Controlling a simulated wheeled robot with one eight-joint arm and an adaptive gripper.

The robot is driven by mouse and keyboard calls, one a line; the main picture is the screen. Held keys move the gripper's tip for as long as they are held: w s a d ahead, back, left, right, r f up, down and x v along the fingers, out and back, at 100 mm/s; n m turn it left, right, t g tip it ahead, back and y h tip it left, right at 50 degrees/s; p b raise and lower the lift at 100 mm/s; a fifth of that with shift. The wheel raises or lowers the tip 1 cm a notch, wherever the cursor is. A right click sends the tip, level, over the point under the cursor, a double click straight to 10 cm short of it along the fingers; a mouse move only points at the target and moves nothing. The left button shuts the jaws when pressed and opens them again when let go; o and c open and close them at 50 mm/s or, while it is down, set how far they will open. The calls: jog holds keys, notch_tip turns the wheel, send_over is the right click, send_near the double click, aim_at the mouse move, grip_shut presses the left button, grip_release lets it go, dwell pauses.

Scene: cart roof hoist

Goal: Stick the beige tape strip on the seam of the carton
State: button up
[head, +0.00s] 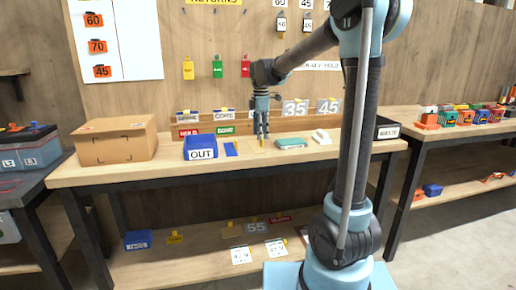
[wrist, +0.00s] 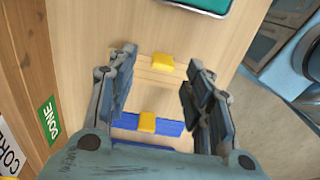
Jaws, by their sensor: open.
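The carton (head: 117,144) is a brown box at the left end of the workbench, with dark corner marks on its front face around the seam area. The beige tape strip (wrist: 148,73) lies on the bench and nearly blends with the wood. It carries a yellow tab (wrist: 163,62). My gripper (head: 262,137) points down over the bench, right of the blue OUT bin. In the wrist view my gripper (wrist: 162,66) is open, with the beige strip's yellow tab between its fingertips and nothing gripped. Whether the fingertips reach the tab's height is unclear.
A blue strip (wrist: 172,127) with its own yellow tab lies beside the beige one. The blue OUT bin (head: 200,147) stands between carton and strips. A teal item (head: 291,142) and a white item (head: 321,136) lie to the right. Signs line the back edge.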

jog(key=shift+d+f, duration=0.2)
jog(key=shift+f, duration=1.7)
jog(key=c, duration=0.9)
jog(key=shift+r, duration=0.15)
notch_tip(320, 180, up, 10)
jog(key=shift+f, duration=0.1)
